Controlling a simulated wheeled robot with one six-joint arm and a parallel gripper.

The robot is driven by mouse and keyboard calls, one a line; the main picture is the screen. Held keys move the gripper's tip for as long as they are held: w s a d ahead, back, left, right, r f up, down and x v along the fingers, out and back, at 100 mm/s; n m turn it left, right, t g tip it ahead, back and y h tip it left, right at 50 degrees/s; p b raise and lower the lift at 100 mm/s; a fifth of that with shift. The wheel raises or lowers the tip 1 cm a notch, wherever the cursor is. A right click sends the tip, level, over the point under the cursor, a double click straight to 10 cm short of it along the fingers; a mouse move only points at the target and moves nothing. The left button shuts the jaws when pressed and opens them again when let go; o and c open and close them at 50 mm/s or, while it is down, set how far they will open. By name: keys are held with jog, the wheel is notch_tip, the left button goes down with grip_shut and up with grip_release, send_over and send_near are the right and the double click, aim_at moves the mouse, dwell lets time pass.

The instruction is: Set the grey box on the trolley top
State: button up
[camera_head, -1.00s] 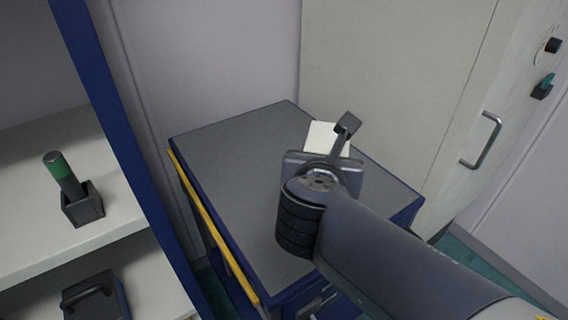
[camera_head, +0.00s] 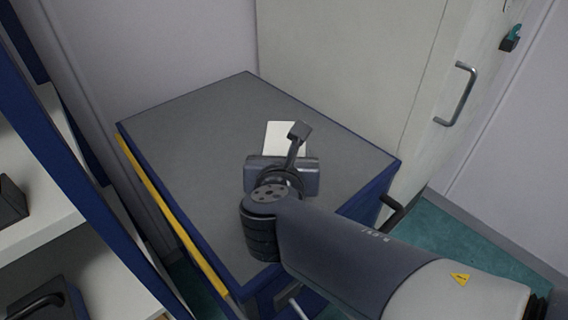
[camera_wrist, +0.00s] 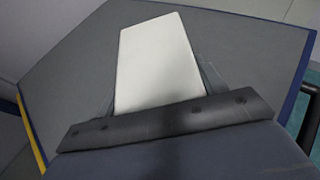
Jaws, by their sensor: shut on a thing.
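The grey box (camera_head: 285,136), pale and nearly white here, shows just beyond my gripper (camera_head: 284,154). In the wrist view the box (camera_wrist: 153,62) lies between the two fingers, and my gripper (camera_wrist: 158,85) is shut on it. The near end of the box is hidden by the gripper body. The trolley top (camera_head: 195,140) is a flat dark grey surface with blue edges, and it lies below the box. I cannot tell whether the box touches it.
A yellow rail (camera_head: 175,220) runs along the trolley's left side. A blue-framed shelf (camera_head: 60,150) with dark items stands at left. A pale cabinet (camera_head: 345,65) with a metal handle (camera_head: 460,95) stands behind. The trolley's left and far top is clear.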

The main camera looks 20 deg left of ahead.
jog(key=shift+f, duration=0.1)
jog(key=shift+f, duration=0.15)
jog(key=o, duration=1.5)
jog(key=shift+s+r, duration=0.1)
jog(key=shift+r, duration=0.2)
jog(key=p+v, duration=0.3)
jog(key=v, duration=0.8)
jog(key=shift+s+d, duration=0.1)
jog(key=shift+s, duration=0.35)
